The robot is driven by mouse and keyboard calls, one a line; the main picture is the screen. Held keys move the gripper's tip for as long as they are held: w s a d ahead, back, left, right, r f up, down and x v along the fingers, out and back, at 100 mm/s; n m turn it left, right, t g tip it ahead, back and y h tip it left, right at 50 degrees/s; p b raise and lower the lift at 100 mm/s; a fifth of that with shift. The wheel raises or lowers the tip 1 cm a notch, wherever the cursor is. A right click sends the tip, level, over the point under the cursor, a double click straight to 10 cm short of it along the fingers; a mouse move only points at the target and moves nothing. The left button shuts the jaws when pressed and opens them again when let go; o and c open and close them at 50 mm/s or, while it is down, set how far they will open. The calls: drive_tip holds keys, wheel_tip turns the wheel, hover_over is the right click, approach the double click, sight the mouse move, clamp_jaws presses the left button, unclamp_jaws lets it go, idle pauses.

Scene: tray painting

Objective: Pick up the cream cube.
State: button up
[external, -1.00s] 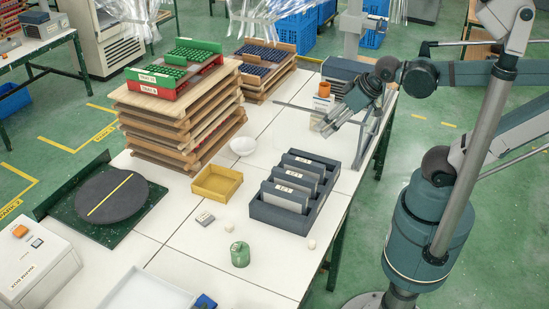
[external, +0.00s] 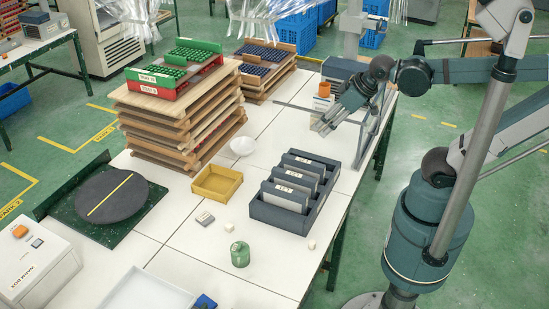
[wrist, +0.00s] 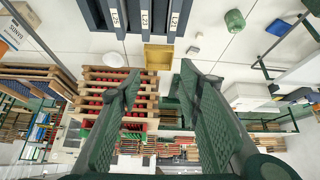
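Two small pale cubes lie on the white table in the external view. One pale cube (external: 229,227) is beside a small grey box, and the other pale cube (external: 311,244) is near the front of the dark rack. Both look cream or off-white, and I cannot tell their shades apart. A small pale cube also shows in the wrist view (wrist: 199,36). My gripper (external: 321,127) is above the table's far right part, well away from both cubes. In the wrist view my gripper (wrist: 160,82) has its fingers wide apart with nothing between them.
The dark rack (external: 263,214) with upright plates stands between my gripper and the cubes. Nearby are a yellow tray (external: 217,196), a green canister (external: 240,254), a grey box (external: 205,218) and a white bowl (external: 243,146). Stacked wooden trays (external: 165,128) rise behind. The table's front middle is mostly clear.

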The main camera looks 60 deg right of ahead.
drive_tip(key=w+a+f+n+g+b, duration=0.1)
drive_tip(key=w+a+f+n+b, duration=0.1)
drive_tip(key=w, duration=0.3)
drive_tip(key=w+a+f+n+g+b, duration=0.1)
drive_tip(key=w+a+f+n+b, duration=0.15)
drive_tip(key=w, duration=0.25)
drive_tip(key=n+g+b, duration=0.5)
drive_tip(key=n+b, duration=0.4)
drive_tip(key=n, duration=0.1)
hover_over(228, 225)
drive_tip(key=f, duration=3.2)
drive_tip(key=shift+s+d+f, duration=0.1)
drive_tip(key=shift+s+f, duration=0.05)
drive_tip(key=shift+s, duration=0.05)
drive_tip(key=shift+w+a+f+n, duration=0.1)
drive_tip(key=shift+a+f+n, duration=0.1)
drive_tip(key=shift+f+n, duration=0.2)
drive_tip(key=shift+f, duration=1.3)
